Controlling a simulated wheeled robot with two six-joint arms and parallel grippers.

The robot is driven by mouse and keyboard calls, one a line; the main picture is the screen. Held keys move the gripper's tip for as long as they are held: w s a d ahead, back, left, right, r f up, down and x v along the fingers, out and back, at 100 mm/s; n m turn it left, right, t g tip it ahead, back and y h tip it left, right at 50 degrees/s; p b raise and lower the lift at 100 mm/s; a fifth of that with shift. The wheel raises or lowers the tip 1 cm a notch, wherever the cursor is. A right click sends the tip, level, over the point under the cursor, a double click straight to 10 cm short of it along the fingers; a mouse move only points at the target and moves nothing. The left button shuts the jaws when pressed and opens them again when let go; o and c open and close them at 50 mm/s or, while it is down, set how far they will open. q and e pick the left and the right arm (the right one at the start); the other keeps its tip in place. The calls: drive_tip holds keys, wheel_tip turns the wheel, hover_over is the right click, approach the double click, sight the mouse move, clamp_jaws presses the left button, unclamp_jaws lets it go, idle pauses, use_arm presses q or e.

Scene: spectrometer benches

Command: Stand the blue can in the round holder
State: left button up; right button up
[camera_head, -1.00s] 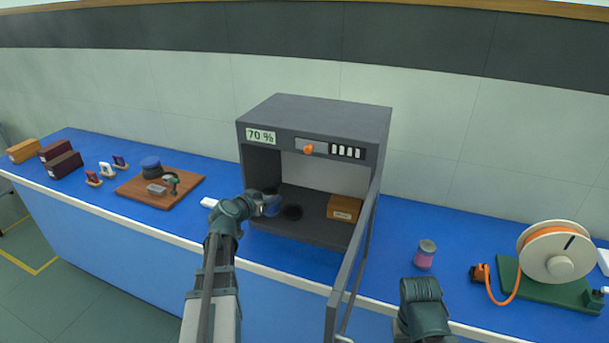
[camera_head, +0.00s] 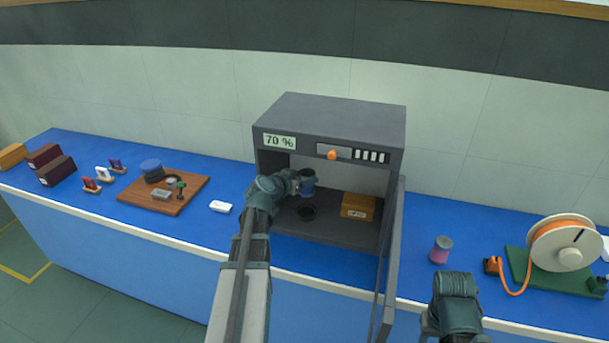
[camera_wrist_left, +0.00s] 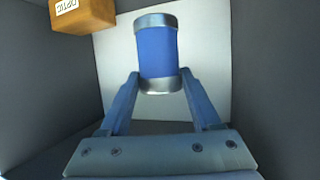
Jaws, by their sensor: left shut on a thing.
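The blue can (camera_head: 308,184), with silver ends, is held upright inside the open grey chamber. My left gripper (camera_head: 302,182) is shut on it. In the left wrist view the blue can (camera_wrist_left: 157,52) stands between the two fingers of my left gripper (camera_wrist_left: 158,82). Part of my right arm shows at the lower right, with no fingers visible.
The chamber door (camera_head: 391,262) stands open on the right. A pink can (camera_head: 441,250) and an orange cable reel (camera_head: 566,243) are farther right. A wooden board (camera_head: 160,200) lies left.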

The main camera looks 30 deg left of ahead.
sight(304, 196)
use_arm(q)
drive_tip(key=shift+f+b, duration=3.8)
drive_tip(key=shift+f, duration=0.05)
drive_tip(key=shift+f+b, duration=0.7)
drive_tip(key=shift+f, duration=0.05)
drive_tip(key=o, duration=1.2)
drive_tip(key=shift+s+r, duration=0.1)
drive_tip(key=p+v, duration=0.4)
drive_tip(key=v, duration=0.7)
